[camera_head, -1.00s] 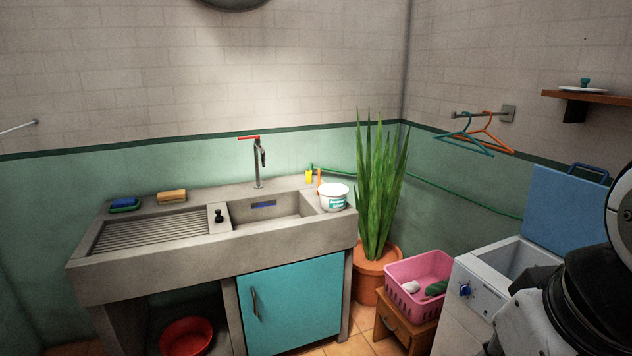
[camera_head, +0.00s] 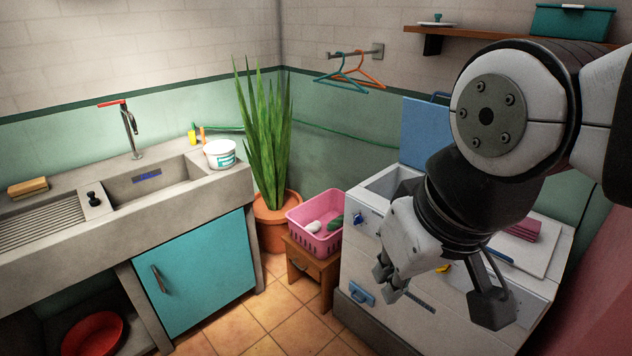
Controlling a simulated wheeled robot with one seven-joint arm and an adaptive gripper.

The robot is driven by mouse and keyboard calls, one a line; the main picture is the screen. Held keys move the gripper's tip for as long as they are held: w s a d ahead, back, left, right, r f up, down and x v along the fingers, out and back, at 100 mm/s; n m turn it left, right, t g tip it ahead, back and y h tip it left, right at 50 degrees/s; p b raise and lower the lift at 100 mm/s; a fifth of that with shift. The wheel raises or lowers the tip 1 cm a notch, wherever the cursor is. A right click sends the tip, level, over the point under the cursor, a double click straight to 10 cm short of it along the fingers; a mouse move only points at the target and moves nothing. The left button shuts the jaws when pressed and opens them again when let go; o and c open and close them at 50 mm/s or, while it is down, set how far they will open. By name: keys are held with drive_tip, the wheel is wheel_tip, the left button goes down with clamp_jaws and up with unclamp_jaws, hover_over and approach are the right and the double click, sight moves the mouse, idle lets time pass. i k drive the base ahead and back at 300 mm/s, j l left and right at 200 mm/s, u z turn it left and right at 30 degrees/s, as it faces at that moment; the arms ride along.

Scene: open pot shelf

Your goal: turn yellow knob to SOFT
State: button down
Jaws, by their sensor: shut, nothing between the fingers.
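A yellow knob (camera_head: 443,268) shows as a small patch on the front of the white washing machine (camera_head: 350,262). My arm hides most of it, so its setting cannot be read. No SOFT marking is legible. My gripper (camera_head: 388,286) is shut and empty, in front of the machine. In the picture it is left of and slightly below the yellow knob; its distance from the front is hard to tell. A blue knob (camera_head: 358,220) sits on the front further left.
The machine's blue lid (camera_head: 425,130) stands raised. A pink basket (camera_head: 300,240) on a wooden stool (camera_head: 312,268) stands left of the machine. A potted plant (camera_head: 265,150) and a sink counter (camera_head: 225,188) are further left. The tiled floor (camera_head: 275,318) in front is clear.

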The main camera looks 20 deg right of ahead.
sight(444, 269)
drive_tip(key=z, duration=0.95)
drive_tip(key=i+j+z, duration=0.1)
drive_tip(key=j+z, duration=0.15)
drive_tip(key=j, duration=0.2)
drive_tip(key=k+l+z, duration=0.35)
drive_tip(key=k+l, duration=0.25)
